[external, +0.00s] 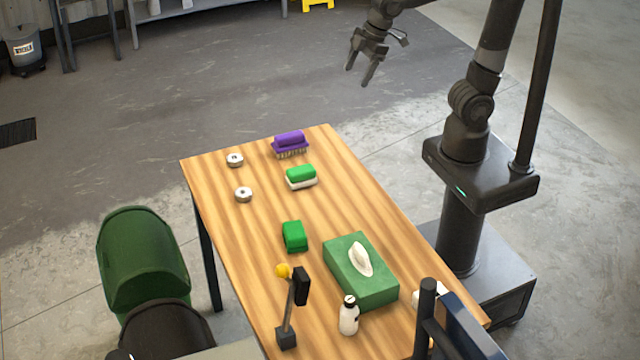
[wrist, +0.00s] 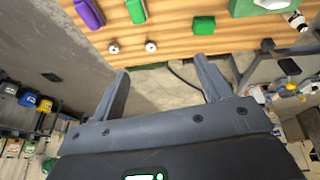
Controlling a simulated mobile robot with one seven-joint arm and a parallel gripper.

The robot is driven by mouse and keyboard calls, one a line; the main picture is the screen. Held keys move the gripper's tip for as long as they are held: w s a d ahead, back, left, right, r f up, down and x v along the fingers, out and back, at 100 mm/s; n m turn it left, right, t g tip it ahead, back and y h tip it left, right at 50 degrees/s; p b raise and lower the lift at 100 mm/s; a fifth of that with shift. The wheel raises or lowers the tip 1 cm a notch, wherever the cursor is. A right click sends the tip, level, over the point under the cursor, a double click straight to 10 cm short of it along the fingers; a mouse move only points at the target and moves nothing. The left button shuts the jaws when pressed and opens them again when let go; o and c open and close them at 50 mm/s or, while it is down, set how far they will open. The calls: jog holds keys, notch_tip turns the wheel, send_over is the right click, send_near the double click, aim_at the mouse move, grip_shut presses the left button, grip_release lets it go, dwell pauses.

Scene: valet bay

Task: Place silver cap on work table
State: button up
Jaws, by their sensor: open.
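Two small round silver caps lie apart on the wooden work table (external: 335,155), near its left edge. The farther cap (external: 234,159) is by the far left corner, and the nearer cap (external: 243,194) is a little closer to the camera. In the wrist view the two caps (wrist: 113,48) (wrist: 150,46) show along the table's edge, beyond my fingers. My gripper (external: 358,74) is open and empty, raised beyond the far end of the table.
The table also holds a purple brush (external: 289,143), a green-and-white sponge (external: 301,178), a green block (external: 294,236), a green tissue box (external: 372,285), a white bottle (external: 349,318) and a small black stand (external: 286,338). A green chair (external: 145,255) stands left. Table space around the caps is clear.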

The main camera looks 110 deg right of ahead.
jog(key=s+a+f, duration=0.2)
jog(key=s, duration=0.4)
jog(key=s+a+f+t, duration=0.1)
jog(key=s+a+f, duration=0.1)
jog(key=s, duration=0.5)
jog(key=shift+f+m+y, duration=0.15)
jog(key=shift+m+y, duration=0.15)
jog(key=shift+y, duration=0.1)
jog(key=shift+o, duration=0.6)
jog(key=shift+s+a, duration=0.1)
